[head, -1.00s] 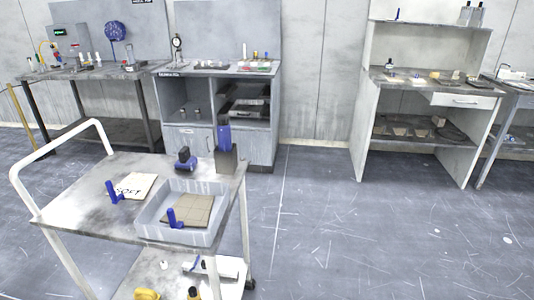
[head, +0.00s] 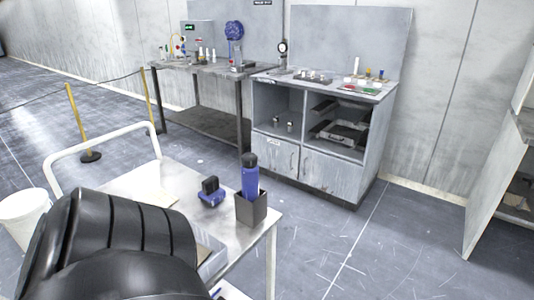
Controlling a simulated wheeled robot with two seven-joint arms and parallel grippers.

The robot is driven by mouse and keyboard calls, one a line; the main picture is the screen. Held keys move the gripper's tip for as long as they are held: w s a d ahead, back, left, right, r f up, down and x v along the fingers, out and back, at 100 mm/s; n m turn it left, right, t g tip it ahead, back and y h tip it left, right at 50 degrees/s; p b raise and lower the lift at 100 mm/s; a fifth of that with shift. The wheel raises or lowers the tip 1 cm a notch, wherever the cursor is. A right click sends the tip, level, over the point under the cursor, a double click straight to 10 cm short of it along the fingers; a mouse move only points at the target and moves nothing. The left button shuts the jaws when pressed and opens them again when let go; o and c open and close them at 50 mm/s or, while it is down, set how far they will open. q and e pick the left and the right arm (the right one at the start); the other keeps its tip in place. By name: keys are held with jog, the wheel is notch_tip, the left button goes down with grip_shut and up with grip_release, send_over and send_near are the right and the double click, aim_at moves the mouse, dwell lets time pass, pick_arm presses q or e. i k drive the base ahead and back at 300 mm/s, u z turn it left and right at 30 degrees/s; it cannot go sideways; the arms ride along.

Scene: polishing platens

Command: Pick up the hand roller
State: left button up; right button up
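I cannot single out the hand roller for sure. On the cart top (head: 130,182), a small blue tool with a black upper part (head: 211,192) stands near the far right edge. Beside it, a blue bottle-like item with a dark cap (head: 250,176) stands upright in a dark square holder (head: 250,208). A large black part of my own arm fills the lower left of the head view and covers much of the cart's near side, including most of the tray (head: 211,258). Neither gripper's fingers show.
A white bucket (head: 24,218) stands left of the cart, by its white handle rail (head: 95,145). Behind are a workbench (head: 205,68) and a grey cabinet (head: 330,170). A yellow post (head: 80,120) carries a barrier rope. The floor right of the cart is clear.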

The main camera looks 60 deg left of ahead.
aim_at(211, 192)
jog(key=i, duration=1.85)
jog(key=u, duration=2.45)
